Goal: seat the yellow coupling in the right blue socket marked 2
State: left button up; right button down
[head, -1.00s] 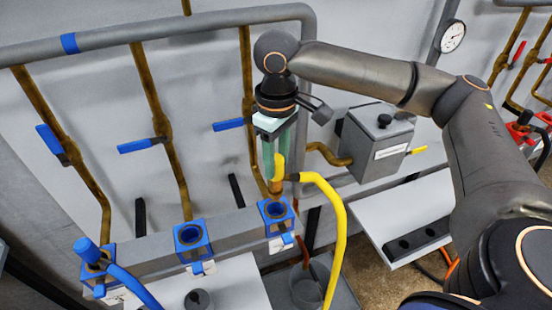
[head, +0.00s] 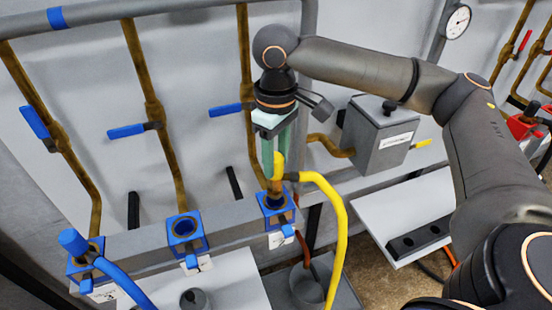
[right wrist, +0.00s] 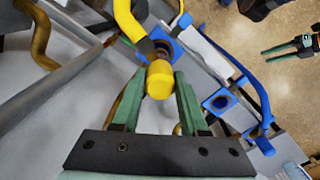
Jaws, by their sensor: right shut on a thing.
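My right gripper (head: 273,160) points down and is shut on the yellow coupling (head: 279,162), which has a yellow hose leading off to the right. Its brass lower end is at the mouth of the right blue socket (head: 283,219); I cannot tell how far it is in. In the right wrist view the coupling's yellow cap (right wrist: 159,80) is between the green fingers, with the blue socket (right wrist: 172,50) partly hidden behind it. The socket's number is not legible. A green-fingered gripper, seemingly my left (right wrist: 287,46), shows small at the right wrist view's edge.
The middle blue socket (head: 184,240) is empty. A blue coupling (head: 74,242) with a blue hose is at the left socket. Blue-handled valves (head: 127,131) stand on the pipes behind. A grey box (head: 381,137) is right of my gripper. A white table (head: 222,285) is in front.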

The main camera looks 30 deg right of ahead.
aim_at(276, 181)
jog(key=shift+f+b, duration=1)
jog(key=shift+b, duration=0.2)
jog(key=shift+f+b, duration=0.5)
jog(key=shift+b, duration=0.25)
jog(key=shift+f, duration=1.2)
jog(key=shift+f+p, duration=0.3)
jog(key=shift+p, duration=0.1)
jog(key=shift+c, duration=1.8)
grip_release()
